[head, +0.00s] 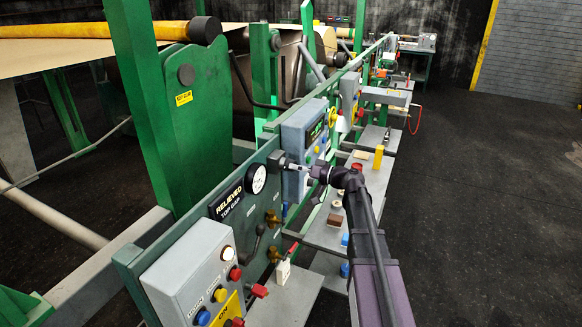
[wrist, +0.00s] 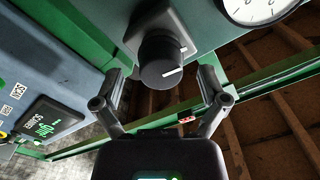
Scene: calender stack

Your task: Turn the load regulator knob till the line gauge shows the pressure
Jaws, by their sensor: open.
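The black round knob (wrist: 160,64) with a white pointer line sits on a square grey mount in the wrist view. In the head view its dark housing (head: 277,160) shows on the green rail, just ahead of my gripper (head: 293,166). My gripper's (wrist: 161,74) two fingers are open, one on each side of the knob in the wrist view, with visible gaps to it. Whether the tips reach past its front face I cannot tell. The round white gauge (head: 256,179) is left of the knob in the head view; it is partly cut off in the wrist view (wrist: 258,6). Its reading is too small to tell.
A black sign (head: 228,202) reading "RELIEVED TOP GRIP" is beside the gauge. A grey button box (head: 190,268) is in front, and a blue-grey panel (head: 300,135) with a green display lies beyond the knob. Brass valves (head: 273,218) sit below. The floor (head: 480,190) at right is clear.

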